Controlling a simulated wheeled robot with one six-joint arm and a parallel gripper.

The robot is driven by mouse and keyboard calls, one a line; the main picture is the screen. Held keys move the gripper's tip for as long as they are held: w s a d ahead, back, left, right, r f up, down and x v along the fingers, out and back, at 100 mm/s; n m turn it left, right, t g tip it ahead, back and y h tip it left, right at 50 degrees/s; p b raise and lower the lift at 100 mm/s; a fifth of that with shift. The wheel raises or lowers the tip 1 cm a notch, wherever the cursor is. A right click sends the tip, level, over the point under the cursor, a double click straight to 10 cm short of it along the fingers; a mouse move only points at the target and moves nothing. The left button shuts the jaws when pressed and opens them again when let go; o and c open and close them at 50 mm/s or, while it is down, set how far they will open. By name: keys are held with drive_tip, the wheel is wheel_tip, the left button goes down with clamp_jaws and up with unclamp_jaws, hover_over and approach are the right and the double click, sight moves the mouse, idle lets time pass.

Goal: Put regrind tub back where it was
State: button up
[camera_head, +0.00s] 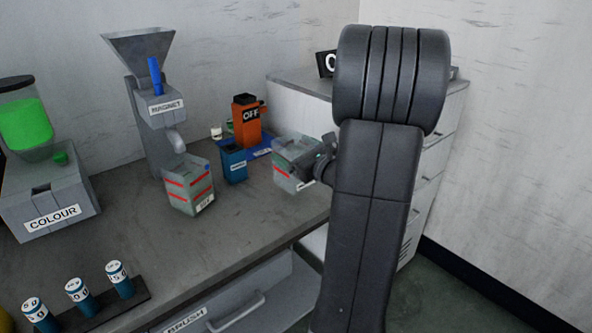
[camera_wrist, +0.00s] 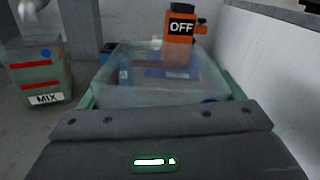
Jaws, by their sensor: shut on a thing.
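My gripper (camera_head: 300,158) is shut on a translucent grey-green tub (camera_head: 284,180) with a red band, which I take to be the regrind tub. Its label is too small to read. In the wrist view, the open-topped tub (camera_wrist: 150,97) sits between green finger pads, and my gripper (camera_wrist: 160,92) holds it by its sides. The tub is at the right end of the bench (camera_head: 130,240); I cannot tell whether its base touches the top. A similar tub labelled MIX (camera_head: 188,190) stands to the left, apart from it, and also shows in the wrist view (camera_wrist: 40,80).
A blue container (camera_head: 233,164) and an orange OFF unit (camera_head: 247,124) on a blue base (camera_head: 262,142) stand behind. The MAGNET hopper (camera_head: 165,115), COLOUR unit (camera_head: 50,205) and several blue cylinders (camera_head: 78,297) are left. A drawer cabinet (camera_head: 430,170) stands right. Mid-front bench is clear.

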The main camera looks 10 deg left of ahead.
drive_tip(key=shift+f+b, duration=0.4)
drive_tip(key=shift+f, duration=1.5)
drive_tip(key=shift+f, duration=0.25)
drive_tip(key=o, duration=1.8)
drive_tip(key=shift+r, duration=0.1)
drive_tip(key=shift+o, duration=0.2)
drive_tip(key=shift+r, duration=0.1)
drive_tip(key=shift+r, duration=0.1)
drive_tip(key=v, duration=1.2)
